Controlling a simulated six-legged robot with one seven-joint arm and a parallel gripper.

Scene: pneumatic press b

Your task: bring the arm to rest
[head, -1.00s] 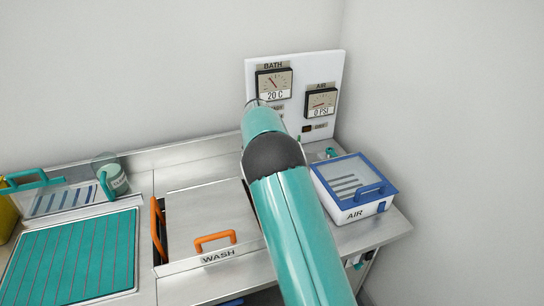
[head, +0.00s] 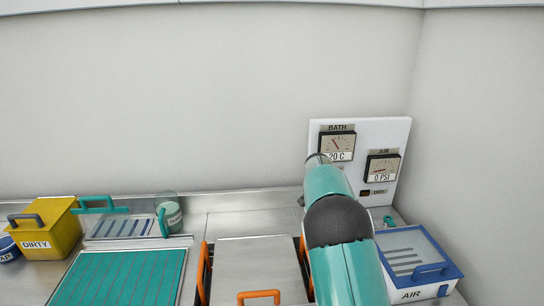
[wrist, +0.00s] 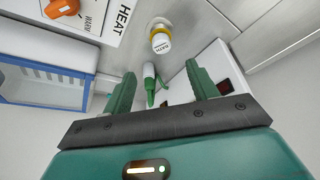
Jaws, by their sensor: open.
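My teal arm (head: 340,235) reaches up from the bottom of the head view, past the wash station, toward the white gauge panel (head: 400,135). My gripper is hidden behind the arm there. In the wrist view my gripper (wrist: 161,85) shows two green fingers spread apart. A small green and white nozzle-like part (wrist: 149,82) appears between them in the picture. I cannot tell how far beyond the fingertips it lies, and no grip on it shows.
The wash lid (head: 250,262) has orange handles. The blue-rimmed AIR box (head: 448,255) stands right of my arm. A yellow DIRTY box (head: 62,228), a teal ribbed mat (head: 120,280) and a teal-handled mug (head: 173,215) are left. In the wrist view an orange knob (wrist: 61,7) shows upper left.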

